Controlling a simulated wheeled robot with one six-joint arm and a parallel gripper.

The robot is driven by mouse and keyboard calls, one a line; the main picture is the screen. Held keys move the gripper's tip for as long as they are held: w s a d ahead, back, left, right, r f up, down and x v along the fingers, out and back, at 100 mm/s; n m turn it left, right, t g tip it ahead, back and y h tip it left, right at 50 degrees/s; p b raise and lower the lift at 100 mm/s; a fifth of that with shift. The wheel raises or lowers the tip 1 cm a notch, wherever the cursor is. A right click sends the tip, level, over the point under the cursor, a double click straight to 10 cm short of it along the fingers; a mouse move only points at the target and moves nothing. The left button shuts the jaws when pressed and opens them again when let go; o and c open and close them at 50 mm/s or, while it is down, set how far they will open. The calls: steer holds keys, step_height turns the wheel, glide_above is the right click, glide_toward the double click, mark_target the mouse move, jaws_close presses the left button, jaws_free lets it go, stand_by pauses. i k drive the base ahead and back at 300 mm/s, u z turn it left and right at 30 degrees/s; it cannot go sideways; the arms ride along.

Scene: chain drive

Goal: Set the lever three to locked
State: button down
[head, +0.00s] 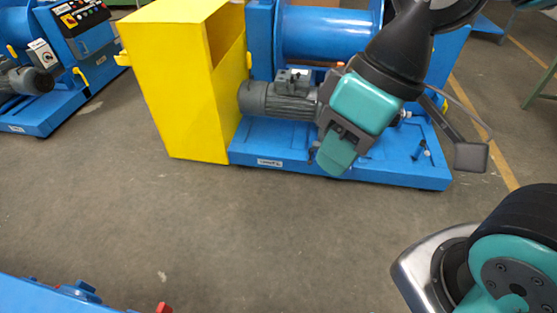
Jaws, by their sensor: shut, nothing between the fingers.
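My gripper (333,165) hangs at the end of my teal and black arm, in front of the blue machine (400,178) in the upper middle. It is shut, with nothing seen in it. It covers part of the machine's grey motor (275,103) and base. A small dark upright part (421,149) stands on the base to the right of my gripper; I cannot tell whether it is a lever. No lever can be surely identified as lever three. The white label (270,162) on the base edge is too small to read.
A yellow guard (185,85) stands left of the motor. Another blue machine (45,120) with a control panel (80,15) is at the upper left. A blue part (45,298) with red bits enters at the lower left. The grey floor (230,230) between is clear.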

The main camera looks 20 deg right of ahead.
mark_target(311, 151)
steer(key=u, duration=0.15)
steer(key=i, duration=1.35)
steer(key=z, duration=0.55)
